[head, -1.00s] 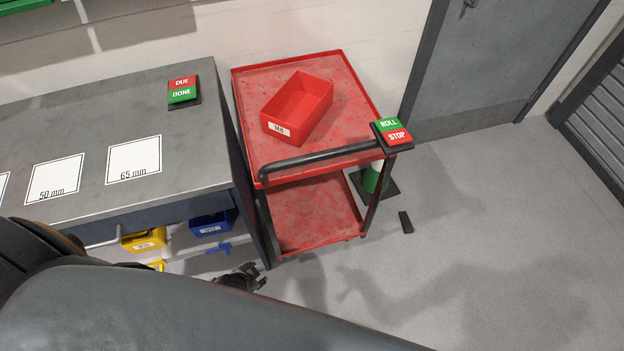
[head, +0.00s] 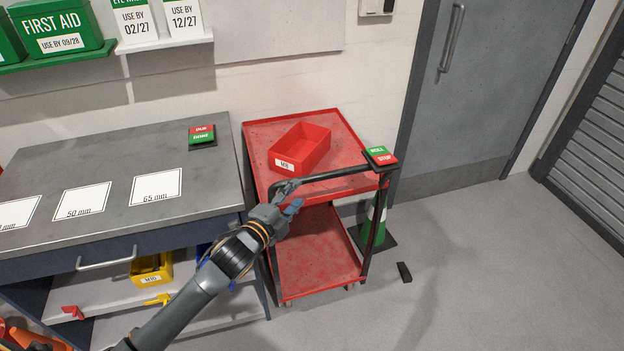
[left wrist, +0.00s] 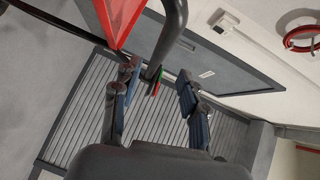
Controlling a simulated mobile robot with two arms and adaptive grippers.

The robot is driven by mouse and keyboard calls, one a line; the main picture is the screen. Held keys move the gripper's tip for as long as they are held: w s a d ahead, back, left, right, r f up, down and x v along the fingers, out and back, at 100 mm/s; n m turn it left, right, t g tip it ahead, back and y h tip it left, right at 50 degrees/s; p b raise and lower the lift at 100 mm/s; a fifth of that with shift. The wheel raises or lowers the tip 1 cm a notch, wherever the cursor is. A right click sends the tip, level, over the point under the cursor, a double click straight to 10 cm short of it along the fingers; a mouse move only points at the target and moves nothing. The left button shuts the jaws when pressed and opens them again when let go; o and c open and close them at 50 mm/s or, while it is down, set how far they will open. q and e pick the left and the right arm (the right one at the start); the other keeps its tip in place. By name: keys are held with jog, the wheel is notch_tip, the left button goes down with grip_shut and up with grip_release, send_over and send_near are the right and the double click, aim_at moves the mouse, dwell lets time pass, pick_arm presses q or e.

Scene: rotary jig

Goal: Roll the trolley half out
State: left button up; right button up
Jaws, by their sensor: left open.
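The red trolley (head: 345,133) stands at the right end of the workbench, with two red trays and a dark bar handle (head: 335,174) along its near side. A green and red ROLL/STOP block (head: 381,156) sits at the handle's right end. My left gripper (head: 289,190) is at the handle's left end, open. In the left wrist view the handle (left wrist: 168,38) runs down between the spread fingers of that gripper (left wrist: 160,88), and a red trolley corner (left wrist: 120,18) is close by. Whether the fingers touch the bar cannot be told. My right gripper is not in view.
A red M8 bin (head: 308,145) stands on the top tray. The grey workbench (head: 110,150) borders the trolley on the left. A green and white cone (head: 374,228) stands behind its right side, and a dark wedge (head: 404,272) lies on the floor. Floor to the right is clear.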

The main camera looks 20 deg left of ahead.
aim_at(309, 182)
pick_arm(q)
jog(key=x, duration=0.9)
jog(key=shift+p, duration=0.35)
jog(key=shift+w+d, duration=0.1)
jog(key=shift+w, duration=0.05)
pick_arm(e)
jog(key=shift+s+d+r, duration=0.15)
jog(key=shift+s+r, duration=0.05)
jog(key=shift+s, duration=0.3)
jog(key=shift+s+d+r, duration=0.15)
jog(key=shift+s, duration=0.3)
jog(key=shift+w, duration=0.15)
pick_arm(q)
grip_shut()
